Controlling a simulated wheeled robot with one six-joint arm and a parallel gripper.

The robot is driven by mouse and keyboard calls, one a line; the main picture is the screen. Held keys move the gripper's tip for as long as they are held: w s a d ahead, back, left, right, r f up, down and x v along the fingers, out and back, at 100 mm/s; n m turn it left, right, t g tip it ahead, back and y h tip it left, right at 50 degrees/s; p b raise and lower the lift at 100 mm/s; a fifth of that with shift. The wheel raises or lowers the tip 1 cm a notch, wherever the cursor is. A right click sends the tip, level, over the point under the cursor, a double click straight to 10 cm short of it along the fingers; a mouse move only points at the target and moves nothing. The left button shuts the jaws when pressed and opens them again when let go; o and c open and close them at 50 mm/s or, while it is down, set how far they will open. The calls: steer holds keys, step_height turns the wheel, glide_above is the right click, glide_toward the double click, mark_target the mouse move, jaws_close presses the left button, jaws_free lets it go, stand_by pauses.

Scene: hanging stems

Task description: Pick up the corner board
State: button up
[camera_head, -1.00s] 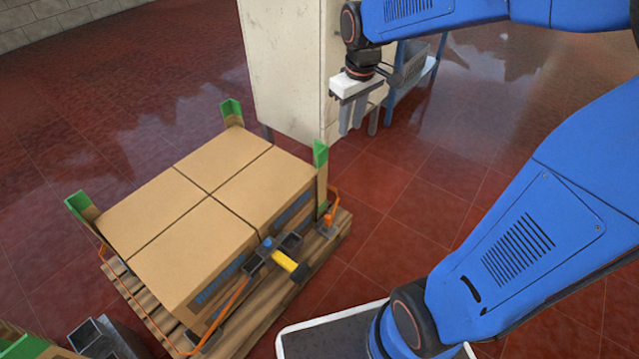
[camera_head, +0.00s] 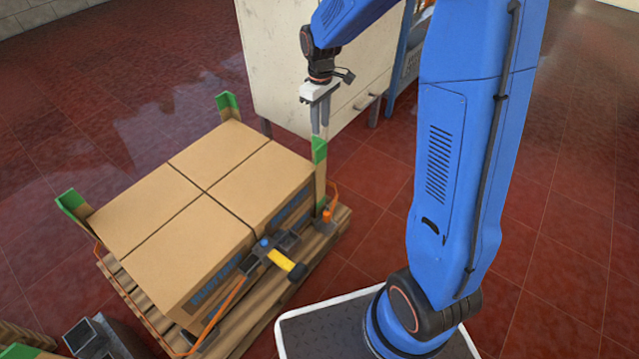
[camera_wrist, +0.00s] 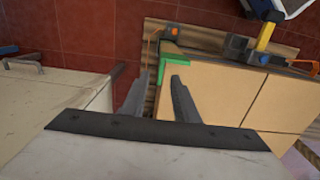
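Corner boards with green tops stand at the corners of a block of cartons. One is at the right corner (camera_head: 319,150), one at the back (camera_head: 228,105) and one at the left (camera_head: 72,203). My gripper (camera_head: 320,129) points down with its fingers apart, just above the right corner board in the head view. In the wrist view my gripper (camera_wrist: 162,76) shows two separated fingers. The green L-shaped top of that corner board (camera_wrist: 169,48) lies between and beyond them, near the right finger. The gripper holds nothing, and contact cannot be told.
The cartons (camera_head: 190,205) sit on a wooden pallet (camera_head: 255,330). An orange strap and a yellow-handled tool (camera_head: 289,265) are at the front side. A white cabinet (camera_head: 280,60) stands close behind my gripper. Grey metal tubes (camera_head: 90,340) lie at lower left. Red floor is clear at right.

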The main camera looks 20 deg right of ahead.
mark_target(319, 153)
step_height(319, 153, down, 14)
steer(key=shift+a+r, duration=0.15)
steer(key=shift+r, duration=0.1)
stand_by(0.4)
jaws_close()
